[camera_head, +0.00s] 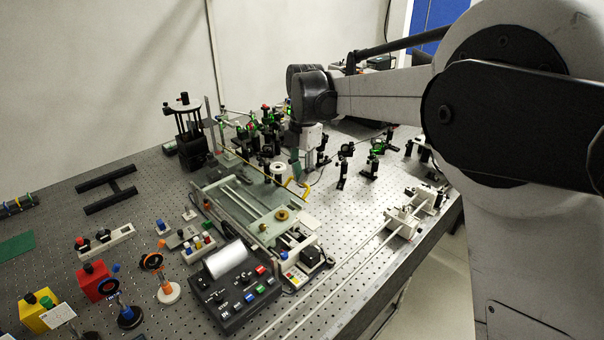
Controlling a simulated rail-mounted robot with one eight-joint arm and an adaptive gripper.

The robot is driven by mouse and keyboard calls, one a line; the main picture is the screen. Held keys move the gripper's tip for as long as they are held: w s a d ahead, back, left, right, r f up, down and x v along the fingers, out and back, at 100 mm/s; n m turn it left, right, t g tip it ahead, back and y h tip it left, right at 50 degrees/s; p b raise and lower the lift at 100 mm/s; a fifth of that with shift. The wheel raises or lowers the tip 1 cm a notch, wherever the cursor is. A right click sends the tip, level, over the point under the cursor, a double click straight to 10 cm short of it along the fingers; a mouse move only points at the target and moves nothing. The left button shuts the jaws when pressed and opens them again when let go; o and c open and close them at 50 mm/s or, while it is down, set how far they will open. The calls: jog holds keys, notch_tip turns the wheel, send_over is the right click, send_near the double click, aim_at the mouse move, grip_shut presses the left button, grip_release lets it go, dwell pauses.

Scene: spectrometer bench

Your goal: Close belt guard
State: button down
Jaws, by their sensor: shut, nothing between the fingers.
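A linear stage unit with a pale, greenish clear panel (249,208) lies at the middle of the bench. I take this panel to be the belt guard, but I cannot tell its exact edges or how far open it stands. A brass knob (281,215) sits near its right front part. My gripper (295,173) points down just behind the stage unit. It is small and dark in this view, and its fingers look shut and empty. I cannot tell whether it touches the unit. A yellow curved part (303,190) shows just beside the fingertips.
A black control box (238,292) with coloured buttons stands in front of the stage unit. Several optics posts (343,165) crowd the bench behind and right. A black column device (190,135) stands at the back left. Long rails (345,270) run along the right. My arm crosses the upper right.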

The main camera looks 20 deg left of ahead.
jog(key=w+d+f+b, duration=0.1)
jog(key=w+f+b, duration=0.1)
jog(key=f+b, duration=0.2)
jog(key=w+d+f+b, duration=0.2)
jog(key=w+f+b, duration=0.1)
jog(key=f, duration=0.6)
jog(key=shift+w+f+b, duration=0.35)
jog(key=shift+r, duration=0.1)
